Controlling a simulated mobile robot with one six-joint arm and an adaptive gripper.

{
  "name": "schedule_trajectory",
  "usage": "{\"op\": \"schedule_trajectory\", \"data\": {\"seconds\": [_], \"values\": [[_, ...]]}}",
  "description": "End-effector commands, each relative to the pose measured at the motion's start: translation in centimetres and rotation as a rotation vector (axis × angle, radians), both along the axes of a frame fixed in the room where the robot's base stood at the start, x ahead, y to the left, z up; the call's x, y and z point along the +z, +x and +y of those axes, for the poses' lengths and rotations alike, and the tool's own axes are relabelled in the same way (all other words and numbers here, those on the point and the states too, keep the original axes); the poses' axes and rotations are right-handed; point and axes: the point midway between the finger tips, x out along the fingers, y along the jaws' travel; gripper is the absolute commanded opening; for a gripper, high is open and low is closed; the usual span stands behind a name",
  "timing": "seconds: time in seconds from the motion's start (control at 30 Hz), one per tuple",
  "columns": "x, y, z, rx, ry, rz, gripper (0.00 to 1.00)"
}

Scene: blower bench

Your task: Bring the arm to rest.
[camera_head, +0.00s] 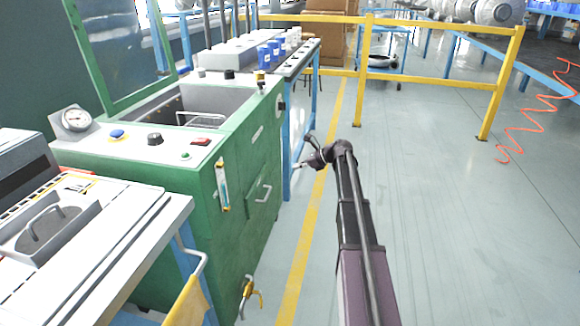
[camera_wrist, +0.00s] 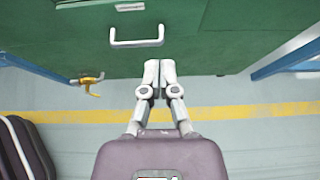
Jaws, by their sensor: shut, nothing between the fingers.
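My gripper (camera_wrist: 157,78) is shut and empty in the wrist view, its two pale fingers together. It points at the green machine (camera_wrist: 220,40) just below a white handle (camera_wrist: 136,43). In the head view my gripper (camera_head: 299,165) is small, at the end of the outstretched arm, over the aisle to the right of the green machine (camera_head: 236,235). I cannot tell exactly how far the fingertips are from the machine, but the head view shows a gap to its drawer handle.
A yellow-handled valve (camera_head: 249,292) sticks out low on the machine. A yellow rail (camera_head: 430,78) crosses the back. A grey worktop (camera_head: 130,235) stands at left. The floor (camera_head: 450,230) at right is clear.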

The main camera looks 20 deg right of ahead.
Motion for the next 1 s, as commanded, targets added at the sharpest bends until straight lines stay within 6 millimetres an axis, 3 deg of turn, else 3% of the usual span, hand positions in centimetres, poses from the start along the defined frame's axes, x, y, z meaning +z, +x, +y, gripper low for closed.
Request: {"op": "schedule_trajectory", "data": {"seconds": [0.67,0.87,1.0], "values": [[0.0,-0.3,0.2,0.009,-0.01,-0.003,0.0],[-0.7,-2.3,3.1,0.097,-0.109,-0.042,0.0],[-1.8,-5.1,6.7,0.234,-0.25,-0.1,0.0]]}}
